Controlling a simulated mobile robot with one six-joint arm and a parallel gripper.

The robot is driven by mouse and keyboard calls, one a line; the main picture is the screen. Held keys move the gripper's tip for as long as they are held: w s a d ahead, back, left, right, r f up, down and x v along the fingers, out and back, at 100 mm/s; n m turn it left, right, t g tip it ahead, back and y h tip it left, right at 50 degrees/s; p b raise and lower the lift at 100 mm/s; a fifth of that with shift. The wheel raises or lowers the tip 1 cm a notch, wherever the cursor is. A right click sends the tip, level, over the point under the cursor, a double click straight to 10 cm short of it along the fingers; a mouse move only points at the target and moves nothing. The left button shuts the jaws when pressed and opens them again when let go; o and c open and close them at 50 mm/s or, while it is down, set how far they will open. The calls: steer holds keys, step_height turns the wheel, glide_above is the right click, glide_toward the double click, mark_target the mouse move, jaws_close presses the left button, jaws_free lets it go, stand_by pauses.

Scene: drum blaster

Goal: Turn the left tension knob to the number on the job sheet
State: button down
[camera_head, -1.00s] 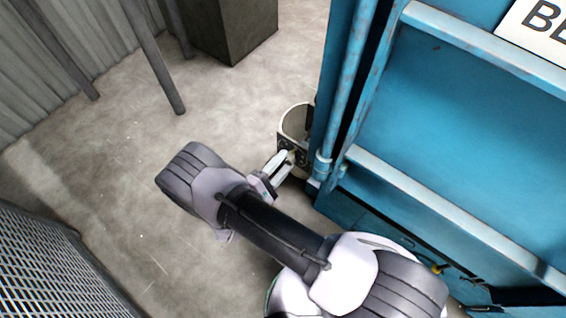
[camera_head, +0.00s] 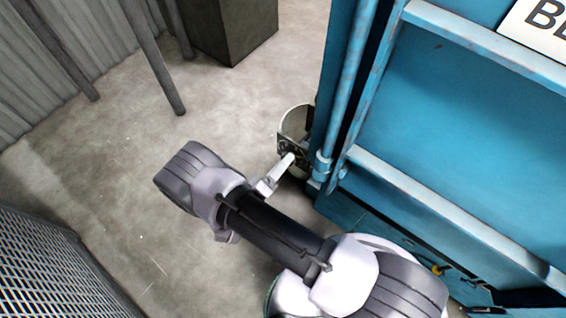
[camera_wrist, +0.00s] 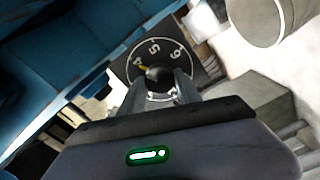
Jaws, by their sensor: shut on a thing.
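The left tension knob (camera_wrist: 158,76) is black and sits on a dark dial plate (camera_wrist: 172,49) with white numbers 4, 5 and 6 showing. A yellow pointer mark (camera_wrist: 143,69) on the knob is by the 4. My gripper (camera_wrist: 160,92) is shut on the knob, a finger on each side, partly covering it and the lower dial. In the head view my gripper (camera_head: 287,163) reaches the dial plate (camera_head: 290,148) beside the blue machine's corner. No job sheet can be made out in either view.
The blue machine (camera_head: 455,125) fills the right side, with a pipe (camera_head: 346,85) along its near corner. A round pale drum (camera_head: 296,120) stands behind the dial. A mesh panel (camera_head: 50,265) is at lower left. The floor between is clear.

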steer(key=shift+m, duration=0.6)
steer(key=c, duration=0.9)
jaws_free()
steer(key=shift+o, duration=0.2)
steer(key=p+v, duration=0.3)
steer(key=v, duration=1.4)
steer(key=shift+s+a, duration=0.2)
